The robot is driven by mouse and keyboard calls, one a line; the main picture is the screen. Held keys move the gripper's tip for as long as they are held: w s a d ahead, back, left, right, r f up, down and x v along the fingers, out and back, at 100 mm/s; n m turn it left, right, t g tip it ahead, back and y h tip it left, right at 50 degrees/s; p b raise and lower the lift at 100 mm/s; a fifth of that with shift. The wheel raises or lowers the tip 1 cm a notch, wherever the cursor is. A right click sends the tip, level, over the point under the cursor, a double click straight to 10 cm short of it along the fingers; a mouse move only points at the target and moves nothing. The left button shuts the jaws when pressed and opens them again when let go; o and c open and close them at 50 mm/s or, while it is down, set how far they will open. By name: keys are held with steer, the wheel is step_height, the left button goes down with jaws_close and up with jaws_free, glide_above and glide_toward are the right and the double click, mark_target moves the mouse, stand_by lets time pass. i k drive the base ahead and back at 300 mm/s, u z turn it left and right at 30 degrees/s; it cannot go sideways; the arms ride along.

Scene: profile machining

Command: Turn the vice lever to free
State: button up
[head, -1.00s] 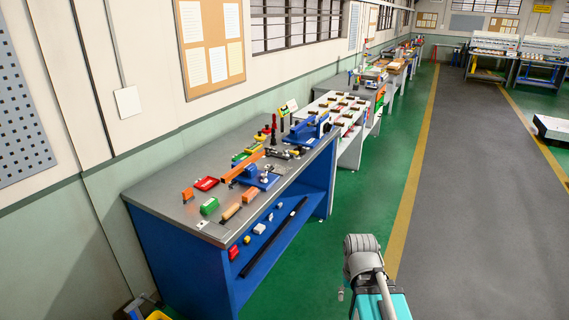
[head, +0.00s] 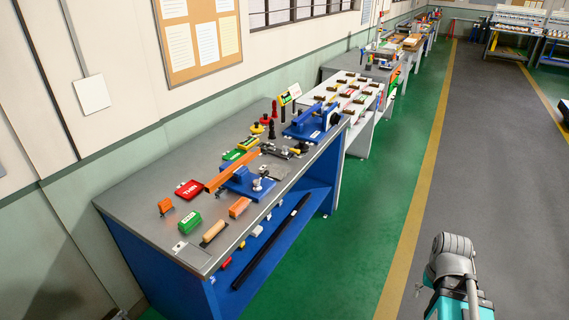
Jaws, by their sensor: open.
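A blue vice (head: 240,184) stands on the near grey-topped workbench (head: 140,204). A long orange bar (head: 230,171) lies across it. A small grey knob-like part (head: 257,185) shows at the right side of the vice. I cannot tell at this size which part is its lever, or how it is turned. A second blue device (head: 312,122) with a raised blue arm stands farther along the same bench. My gripper is not in view; only part of my own arm shows at the bottom right, apart from the bench.
On the bench are a red tray (head: 189,190), a green block (head: 188,221), a wooden-looking handle (head: 214,231) and an orange block (head: 239,207). A dark bar (head: 270,243) lies on the shelf below. A white table (head: 357,113) stands beyond. The green floor right of the bench is clear.

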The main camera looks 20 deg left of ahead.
mark_target(257, 187)
steer(key=u, duration=0.25)
steer(key=i, duration=1.2)
steer(key=u, duration=0.75)
